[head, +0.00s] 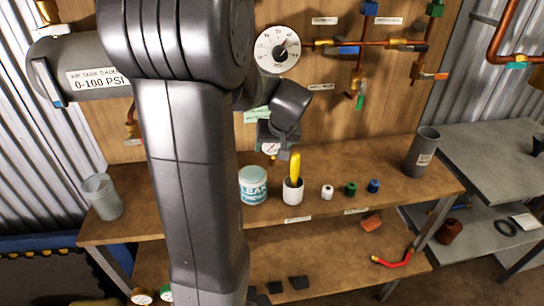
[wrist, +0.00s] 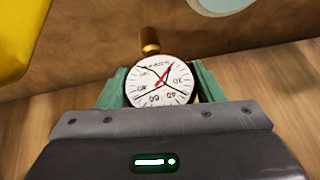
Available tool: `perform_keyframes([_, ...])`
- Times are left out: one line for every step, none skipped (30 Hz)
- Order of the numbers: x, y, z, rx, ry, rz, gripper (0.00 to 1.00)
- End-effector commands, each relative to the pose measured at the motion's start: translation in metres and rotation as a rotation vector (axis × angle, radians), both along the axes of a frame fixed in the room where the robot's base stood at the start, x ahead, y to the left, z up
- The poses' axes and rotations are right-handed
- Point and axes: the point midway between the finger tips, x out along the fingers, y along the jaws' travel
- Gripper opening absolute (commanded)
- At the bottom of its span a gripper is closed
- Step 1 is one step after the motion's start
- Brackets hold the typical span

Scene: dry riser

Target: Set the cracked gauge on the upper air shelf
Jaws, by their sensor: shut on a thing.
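My gripper (wrist: 158,90) is shut on a small round gauge (wrist: 160,80) with a white dial, red needle and brass stem. Dark lines like cracks cross its dial. In the head view the gauge (head: 270,149) shows small between my gripper's fingers, above the back of the wooden upper shelf (head: 328,208); whether it touches anything there I cannot tell. The upper shelf has labels on its front edge, too small to read. My arm hides part of the shelf's left side.
On the upper shelf stand a clean-labelled tub (head: 253,186), a white cup (head: 293,192) with a yellow item, several small fittings (head: 350,188), a grey cup (head: 103,197) and a dark cylinder (head: 422,152). A large gauge (head: 277,49) and pipes are on the back panel. The lower shelf (head: 330,262) holds loose parts.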

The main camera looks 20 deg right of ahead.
Motion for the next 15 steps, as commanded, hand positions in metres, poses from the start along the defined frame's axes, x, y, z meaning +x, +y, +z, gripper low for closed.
perform_keyframes([0.000, 0.000, -0.005, 0.002, 0.002, 0.000, 0.32])
perform_keyframes([0.000, 0.000, -0.009, 0.002, 0.003, 0.000, 0.32])
perform_keyframes([0.000, 0.000, -0.015, 0.002, 0.003, -0.001, 0.32])
perform_keyframes([0.000, 0.000, -0.020, 0.003, 0.004, -0.001, 0.32])
perform_keyframes([0.000, 0.000, -0.025, 0.003, 0.004, -0.001, 0.32])
perform_keyframes([0.000, 0.000, -0.030, 0.001, 0.003, 0.000, 0.32])
perform_keyframes([0.000, 0.000, -0.033, 0.003, 0.004, -0.001, 0.32])
perform_keyframes([0.000, 0.000, -0.034, 0.002, 0.003, -0.001, 0.32])
perform_keyframes([0.000, 0.000, -0.035, 0.001, 0.001, -0.001, 0.32])
perform_keyframes([0.000, 0.000, -0.035, 0.000, 0.000, -0.001, 0.32])
perform_keyframes([0.000, 0.000, -0.034, 0.000, 0.000, -0.001, 0.32])
perform_keyframes([0.000, 0.000, -0.034, 0.000, 0.000, -0.001, 0.32])
perform_keyframes([0.000, 0.000, -0.034, 0.000, 0.000, -0.001, 0.32])
perform_keyframes([0.000, 0.000, -0.034, 0.000, 0.000, -0.001, 0.32])
perform_keyframes([0.000, 0.000, -0.035, 0.000, 0.000, 0.000, 0.32])
